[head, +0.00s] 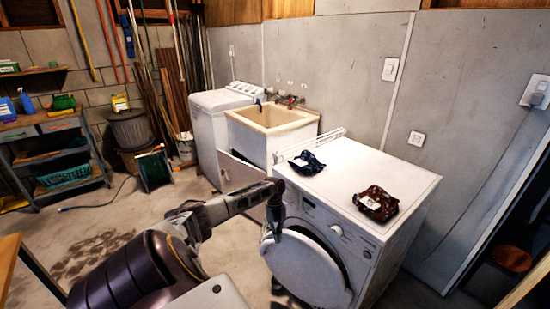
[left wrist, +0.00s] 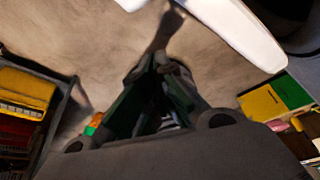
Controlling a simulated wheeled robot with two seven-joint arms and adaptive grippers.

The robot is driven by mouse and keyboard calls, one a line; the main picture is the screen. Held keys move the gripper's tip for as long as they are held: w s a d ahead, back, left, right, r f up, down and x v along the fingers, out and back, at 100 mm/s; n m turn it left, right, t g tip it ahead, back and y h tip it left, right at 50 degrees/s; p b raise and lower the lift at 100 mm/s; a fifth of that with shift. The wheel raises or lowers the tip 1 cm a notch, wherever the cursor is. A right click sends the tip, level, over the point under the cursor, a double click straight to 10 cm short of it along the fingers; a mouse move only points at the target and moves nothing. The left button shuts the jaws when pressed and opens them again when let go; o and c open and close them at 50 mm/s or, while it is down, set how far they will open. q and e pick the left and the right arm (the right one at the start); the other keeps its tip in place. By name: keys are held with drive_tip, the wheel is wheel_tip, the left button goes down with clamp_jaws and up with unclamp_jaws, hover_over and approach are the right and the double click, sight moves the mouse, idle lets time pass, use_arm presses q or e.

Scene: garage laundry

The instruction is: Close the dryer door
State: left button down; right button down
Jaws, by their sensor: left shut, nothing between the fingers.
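The white dryer (head: 360,225) stands at the right against the wall. Its round white door (head: 305,268) is ajar, with the dark opening showing between the door and the dryer front. My left gripper (head: 275,232) points down at the upper left edge of the door, on its outer side. It is shut and empty. I cannot tell whether it touches the door. In the left wrist view the shut fingers (left wrist: 162,75) show in the middle, and a white curved edge, likely the door (left wrist: 235,25), is at the upper right. My right gripper is out of view.
A dark blue cloth item (head: 307,163) and a dark red one (head: 376,204) lie on the dryer top. A utility sink (head: 270,118) and a white washer (head: 215,110) stand to its left. A shelf rack (head: 60,150) is far left. Open concrete floor lies between.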

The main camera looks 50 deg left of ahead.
use_arm(q)
drive_tip(key=w+r, duration=0.3)
drive_tip(key=r, duration=0.5)
drive_tip(key=shift+a, duration=0.3)
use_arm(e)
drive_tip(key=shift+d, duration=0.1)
